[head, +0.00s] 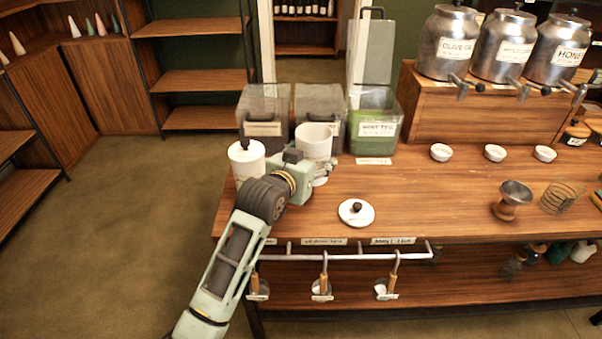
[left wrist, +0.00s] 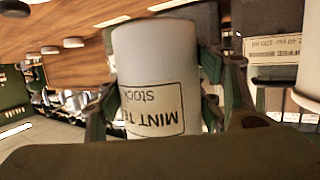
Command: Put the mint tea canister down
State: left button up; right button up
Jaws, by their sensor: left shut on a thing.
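The mint tea canister (head: 314,141) is a white open-topped cylinder near the table's left back. Its label reads "MINT TEA Stock" upside down in the left wrist view (left wrist: 150,70). My left gripper (head: 318,170) is shut on the canister, with green fingers on both sides of it in the left wrist view (left wrist: 160,100). The canister looks upright in the head view; its base is hidden, so I cannot tell whether it touches the table. A white lid with a dark knob (head: 356,214) lies on the table in front. My right gripper is not in view.
A lidded white canister (head: 247,162) stands just left of my gripper. Clear bins, including a green-filled one (head: 375,122), stand behind. Small white bowls (head: 441,152) line the right. Scoops (head: 323,284) hang from the front rail. The wooden tabletop (head: 420,200) is bare around the lid.

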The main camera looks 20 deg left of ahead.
pick_arm(q)
jog(key=a+f, duration=0.2)
jog(key=a, duration=0.1)
jog(key=w+a, duration=0.1)
jog(key=shift+a+f, duration=0.15)
jog(key=shift+f, duration=2.15)
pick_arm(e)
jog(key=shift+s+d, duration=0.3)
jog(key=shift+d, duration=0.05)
pick_arm(q)
jog(key=shift+f, duration=0.1)
jog(key=o, duration=1.1)
jog(key=shift+f, duration=0.1)
jog(key=shift+o, duration=0.2)
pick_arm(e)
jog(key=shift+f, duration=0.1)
